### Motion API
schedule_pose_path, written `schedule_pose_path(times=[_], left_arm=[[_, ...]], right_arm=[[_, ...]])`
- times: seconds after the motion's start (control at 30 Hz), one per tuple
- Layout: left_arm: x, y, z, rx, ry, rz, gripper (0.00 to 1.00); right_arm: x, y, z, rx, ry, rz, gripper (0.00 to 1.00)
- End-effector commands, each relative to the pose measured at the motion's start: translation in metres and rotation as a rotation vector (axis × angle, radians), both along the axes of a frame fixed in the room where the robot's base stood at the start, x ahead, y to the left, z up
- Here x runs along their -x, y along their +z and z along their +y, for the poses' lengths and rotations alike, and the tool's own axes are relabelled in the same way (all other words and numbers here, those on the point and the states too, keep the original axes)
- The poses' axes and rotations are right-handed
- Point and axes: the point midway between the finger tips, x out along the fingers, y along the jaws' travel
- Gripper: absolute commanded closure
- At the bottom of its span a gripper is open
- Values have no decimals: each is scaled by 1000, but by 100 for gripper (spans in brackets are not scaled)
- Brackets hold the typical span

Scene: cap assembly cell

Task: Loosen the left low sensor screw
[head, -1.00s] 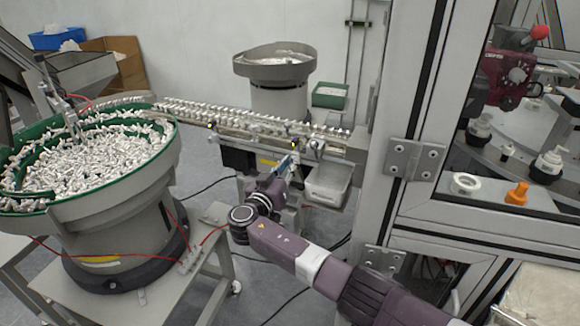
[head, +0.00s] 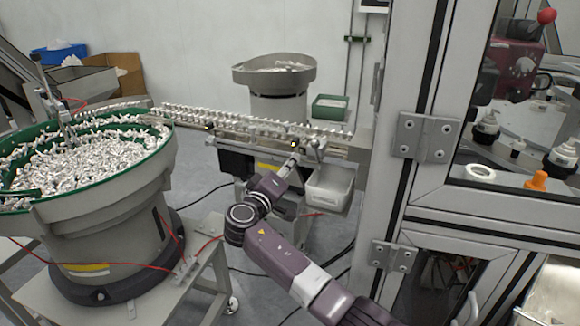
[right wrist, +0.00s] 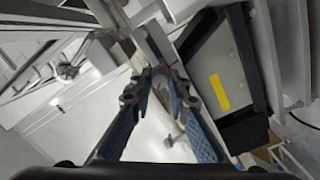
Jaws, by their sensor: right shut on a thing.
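My right gripper (head: 292,164) reaches the underside of the feed rail (head: 235,122), near its right end, just below a small yellow-lit sensor (head: 293,143). In the right wrist view its two blue-padded fingers (right wrist: 160,76) converge at the tips on a small part below the rail. The low sensor screw is between or behind these tips and is too small and covered to make out clearly. A second small sensor (head: 210,125) sits farther left on the rail. My left gripper is not in view.
A white bin (head: 330,187) hangs just right of my right gripper. A large bowl feeder (head: 110,215) full of small parts stands at left. The machine frame (head: 415,140) stands close on the right. A black box with a yellow label (right wrist: 219,91) is beside the fingers.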

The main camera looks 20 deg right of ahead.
Motion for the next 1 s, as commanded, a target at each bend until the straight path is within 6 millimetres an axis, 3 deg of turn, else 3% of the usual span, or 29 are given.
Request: schedule_pose_path(times=[1.0], left_arm=[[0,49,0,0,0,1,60]], right_arm=[[0,3,0,739,0,620,100]])
